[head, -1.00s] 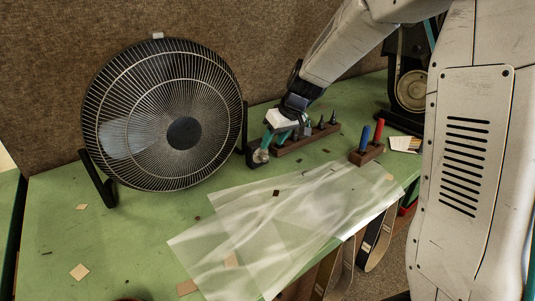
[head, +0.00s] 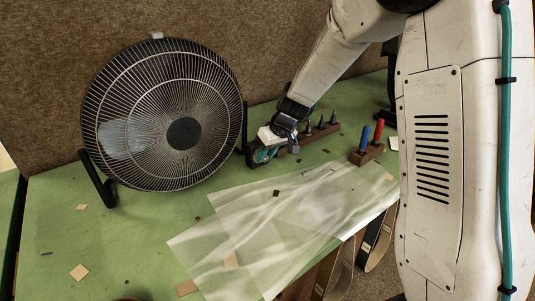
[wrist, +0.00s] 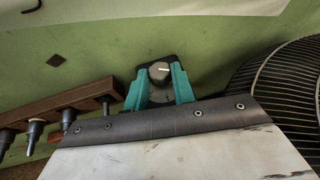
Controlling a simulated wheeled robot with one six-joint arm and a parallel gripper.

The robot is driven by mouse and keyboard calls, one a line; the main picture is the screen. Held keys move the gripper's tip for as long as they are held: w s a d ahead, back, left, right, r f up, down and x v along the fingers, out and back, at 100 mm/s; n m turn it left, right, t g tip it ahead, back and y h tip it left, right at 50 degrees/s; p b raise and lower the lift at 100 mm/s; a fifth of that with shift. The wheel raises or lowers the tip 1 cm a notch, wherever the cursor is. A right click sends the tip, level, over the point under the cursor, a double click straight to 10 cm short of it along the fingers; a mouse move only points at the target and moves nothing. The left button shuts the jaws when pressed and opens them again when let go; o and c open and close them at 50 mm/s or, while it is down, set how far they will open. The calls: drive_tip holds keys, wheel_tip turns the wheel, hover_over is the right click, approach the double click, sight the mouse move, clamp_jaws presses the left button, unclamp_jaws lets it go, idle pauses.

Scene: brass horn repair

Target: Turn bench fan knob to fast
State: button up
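The bench fan (head: 160,115) is a round black fan with a wire grille. It stands at the left of the bench and also shows at the right of the wrist view (wrist: 285,85). Its knob (wrist: 159,71) is a grey dial with a white pointer mark on a small dark box; the mark points right in the wrist view. My gripper (head: 262,154) is low at the fan's right side. In the wrist view its teal fingers (wrist: 160,83) lie close against both sides of the knob, seemingly shut on it. In the head view the fingers hide the knob.
A brown wooden rack (head: 319,132) with several dark tools stands just right of my gripper. A small block (head: 366,154) holds a blue and a red handle. A clear plastic sheet (head: 285,230) covers the bench front. Small tan scraps lie on the green bench top (head: 130,240).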

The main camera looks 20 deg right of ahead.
drive_tip(key=shift+d+y, duration=0.1)
drive_tip(key=shift+y, duration=0.2)
drive_tip(key=shift+d+f+g+y, duration=0.2)
drive_tip(key=shift+g+y, duration=0.1)
drive_tip(key=shift+y, duration=0.5)
drive_tip(key=y, duration=0.2)
drive_tip(key=m+y, duration=0.1)
drive_tip(key=shift+w+d+f+g, duration=0.15)
drive_tip(key=shift+d+g, duration=0.1)
drive_tip(key=shift+g, duration=0.15)
drive_tip(key=y, duration=0.2)
drive_tip(key=m+y, duration=0.1)
drive_tip(key=shift+d+f+g+y, duration=0.2)
drive_tip(key=shift+g+y, duration=0.2)
drive_tip(key=shift+f+m+y, duration=0.25)
drive_tip(key=shift+m+y, duration=0.25)
drive_tip(key=shift+y, duration=1.1)
drive_tip(key=shift+w, duration=0.1)
drive_tip(key=o, duration=1)
